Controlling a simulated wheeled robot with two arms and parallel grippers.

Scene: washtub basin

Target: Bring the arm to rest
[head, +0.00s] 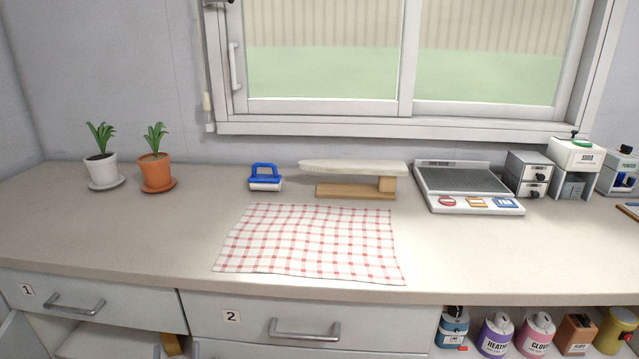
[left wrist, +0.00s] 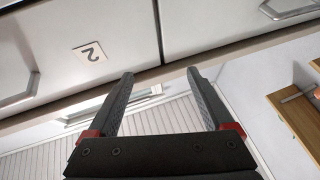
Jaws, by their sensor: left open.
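My left gripper (left wrist: 160,74) shows in the left wrist view. Its two dark fingers stand apart with nothing between them. Beyond the fingers is the pale cabinet front with the number 2 label (left wrist: 90,51) and metal handles. Neither arm shows in the head view, and my right gripper is in no view. In the head view the counter (head: 120,225) carries a red-checked cloth (head: 312,242) lying flat near the front edge.
Potted plants (head: 156,172) are at left; a grey panelled device (head: 464,181) and small boxes are at right. Drawer handles (head: 304,329) project below the counter. Bottles (head: 495,338) fill the lower right shelf.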

